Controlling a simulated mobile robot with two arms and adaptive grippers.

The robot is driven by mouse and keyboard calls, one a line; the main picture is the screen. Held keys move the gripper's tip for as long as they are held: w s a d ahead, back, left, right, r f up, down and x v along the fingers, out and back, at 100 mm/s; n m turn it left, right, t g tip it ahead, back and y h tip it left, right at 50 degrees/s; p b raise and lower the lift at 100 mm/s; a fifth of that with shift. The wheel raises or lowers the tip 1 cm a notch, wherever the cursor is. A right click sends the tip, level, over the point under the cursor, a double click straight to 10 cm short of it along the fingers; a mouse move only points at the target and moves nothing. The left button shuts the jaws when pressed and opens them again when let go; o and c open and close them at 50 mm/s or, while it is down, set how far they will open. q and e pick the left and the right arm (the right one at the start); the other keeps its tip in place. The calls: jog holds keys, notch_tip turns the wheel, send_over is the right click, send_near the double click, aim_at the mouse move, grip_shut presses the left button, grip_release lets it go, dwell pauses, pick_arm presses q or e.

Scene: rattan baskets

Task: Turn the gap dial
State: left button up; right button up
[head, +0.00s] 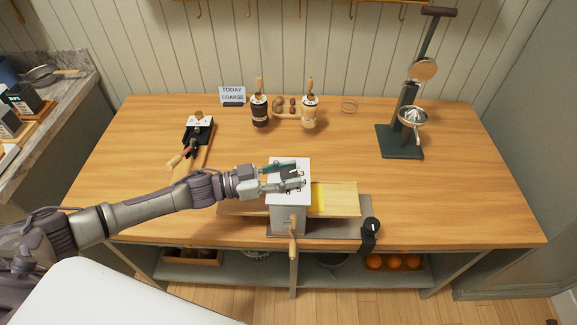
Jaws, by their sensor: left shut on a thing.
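A white box-shaped roller machine (288,215) stands near the front edge of the wooden table. Printed numbers show on its top plate beside my fingers. My left gripper (297,177) reaches in from the left over this top plate, its fingers shut at the gap dial. The dial itself is mostly hidden by the fingers, so its setting cannot be read. A small sign (232,94) at the back reads "TODAY COARSE". My right gripper is not in view.
A wooden crank handle (293,240) hangs at the machine's front. A yellowish board (340,199) extends to its right, with a black clamp (370,231) at the edge. A dark lever press (402,140) stands back right. Two wooden-handled jars (259,110) stand behind.

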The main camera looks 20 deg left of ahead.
pick_arm(q)
jog(key=shift+n+t+y, duration=0.3)
jog(key=shift+n+t, duration=0.1)
jog(key=shift+t, duration=0.2)
jog(key=o, duration=1.2)
jog(key=shift+c, duration=0.2)
jog(key=v, duration=1.2)
jog(key=shift+r, duration=0.1)
